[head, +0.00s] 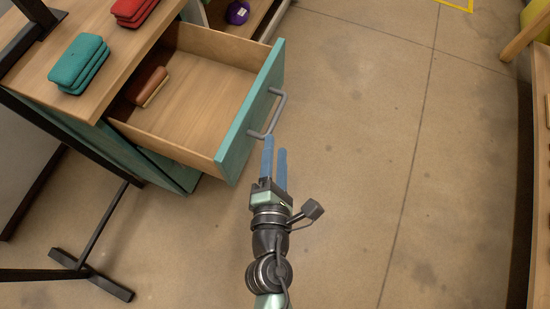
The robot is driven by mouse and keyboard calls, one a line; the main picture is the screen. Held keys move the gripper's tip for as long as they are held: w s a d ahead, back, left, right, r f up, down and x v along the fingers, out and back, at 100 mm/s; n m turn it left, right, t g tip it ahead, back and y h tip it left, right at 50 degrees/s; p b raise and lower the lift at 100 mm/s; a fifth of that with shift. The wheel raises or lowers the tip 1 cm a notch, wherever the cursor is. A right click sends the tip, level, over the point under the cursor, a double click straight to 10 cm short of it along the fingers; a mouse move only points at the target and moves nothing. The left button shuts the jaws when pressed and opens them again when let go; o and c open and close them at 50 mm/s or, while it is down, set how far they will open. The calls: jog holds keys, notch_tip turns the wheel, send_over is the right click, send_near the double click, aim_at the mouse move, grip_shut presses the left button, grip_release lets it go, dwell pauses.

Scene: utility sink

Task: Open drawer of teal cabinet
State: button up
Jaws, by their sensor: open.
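The teal cabinet (167,172) stands at the upper left with a light wood top. Its drawer (191,105) is pulled far out, with its wooden inside showing. The teal drawer front (248,117) carries a grey bar handle (274,112). A brown brush-like object (148,86) lies inside the drawer near the back. My gripper (274,145) has two blue fingers and is open, just below the handle's lower end in the picture. The fingertips look very close to the handle; I cannot tell whether they touch it. Nothing shows between the fingers.
Teal folded items (80,66) and red folded items (133,10) lie on the cabinet top. A purple object (237,13) sits on a low shelf behind the drawer. A black metal stand (93,268) is at the lower left. The concrete floor (370,150) to the right is clear.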

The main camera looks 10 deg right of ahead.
jog(key=shift+v, duration=1)
jog(key=w+r+m+t+h, duration=0.15)
jog(key=w+r+m, duration=0.3)
jog(key=r, duration=0.75)
jog(key=w+r+m+t, duration=0.3)
jog(key=r+m, duration=0.3)
jog(key=r, duration=0.5)
jog(key=w+r+m+t, duration=0.2)
jog(key=w+r+m, duration=0.25)
jog(key=r, duration=0.75)
jog(key=s+a+r+m+t+y, duration=0.2)
jog(key=s+r, duration=0.1)
jog(key=r, duration=0.5)
jog(key=s+a+r+m+t+y, duration=0.2)
jog(key=s+r, duration=0.1)
jog(key=r, duration=0.5)
jog(key=s+a+r+m+t+y, duration=0.2)
jog(key=s+r+y, duration=0.1)
jog(key=r, duration=0.5)
notch_tip(320, 180, up, 25)
jog(key=p, duration=2.5)
jog(key=shift+w+f+h+p, duration=0.2)
jog(key=shift+w+h+p, duration=0.15)
jog(key=shift+h, duration=0.1)
jog(key=shift+s+d, duration=0.1)
